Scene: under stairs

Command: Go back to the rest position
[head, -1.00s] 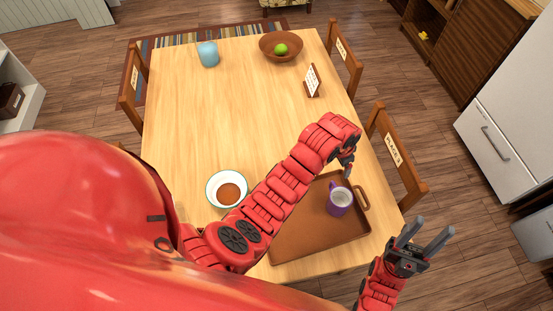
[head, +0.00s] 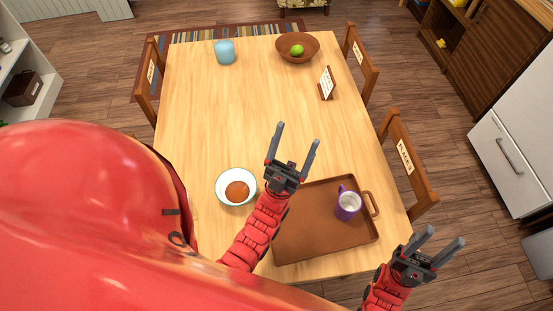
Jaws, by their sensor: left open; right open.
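My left gripper (head: 292,150) is open and empty, raised over the table (head: 225,115) between the white bowl and the tray, its fingers pointing toward the far end. My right gripper (head: 443,243) is open and empty, off the table's near right corner. A purple mug (head: 347,204) stands upright on the brown tray (head: 312,238), near its right handle. Both grippers are apart from the mug. My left forearm covers part of the tray's left edge.
A white bowl (head: 222,189) with brown contents is left of my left gripper. A blue cup (head: 225,52), a wooden bowl (head: 310,54) with a green fruit (head: 297,50) and a small sign (head: 326,84) stand farther back. Chairs (head: 411,160) line the sides. The table's middle is clear.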

